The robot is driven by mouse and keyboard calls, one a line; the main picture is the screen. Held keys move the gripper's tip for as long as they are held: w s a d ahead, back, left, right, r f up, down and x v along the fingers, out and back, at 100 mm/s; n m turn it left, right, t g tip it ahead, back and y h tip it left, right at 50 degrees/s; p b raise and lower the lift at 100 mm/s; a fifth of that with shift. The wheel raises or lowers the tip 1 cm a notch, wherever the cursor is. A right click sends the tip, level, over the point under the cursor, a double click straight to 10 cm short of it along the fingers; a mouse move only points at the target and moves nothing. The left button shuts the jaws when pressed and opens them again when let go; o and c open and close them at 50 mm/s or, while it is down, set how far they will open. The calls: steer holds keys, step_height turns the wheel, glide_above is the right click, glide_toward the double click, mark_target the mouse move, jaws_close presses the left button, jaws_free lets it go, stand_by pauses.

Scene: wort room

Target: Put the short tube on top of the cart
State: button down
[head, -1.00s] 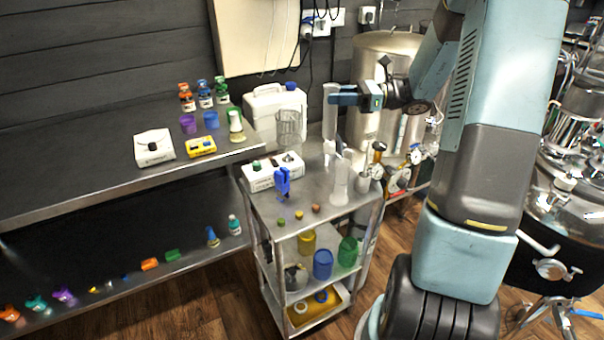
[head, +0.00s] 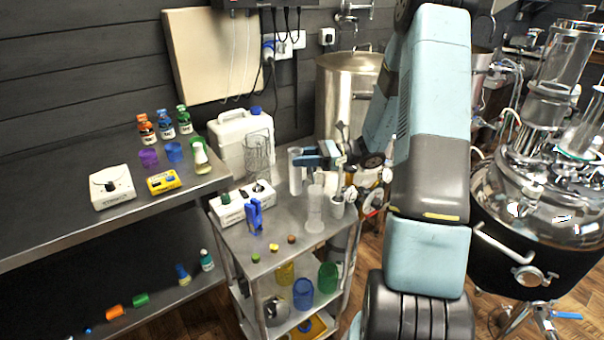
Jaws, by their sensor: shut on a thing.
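The short tube (head: 295,172) is a clear, pale, upright cylinder in the head view. My gripper (head: 306,160) is shut on its upper part from the right. The tube's lower end shows over the back part of the cart's (head: 284,262) steel top; I cannot tell whether it touches the surface. The cart is a steel trolley with shelves below. The fingertips are small and partly hidden behind the tube.
A white jug (head: 228,140) and clear beaker (head: 257,155) stand behind. A steel vessel (head: 340,90) stands at the back.

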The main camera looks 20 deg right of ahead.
mark_target(301, 173)
steer(key=shift+f, duration=2.65)
steer(key=c, duration=0.7)
jaws_free()
steer(key=shift+f, duration=0.1)
steer(key=d, duration=0.4)
steer(key=s+d, duration=0.1)
steer(key=d, duration=0.3)
steer(key=s+d, duration=0.1)
steer(key=d, duration=0.3)
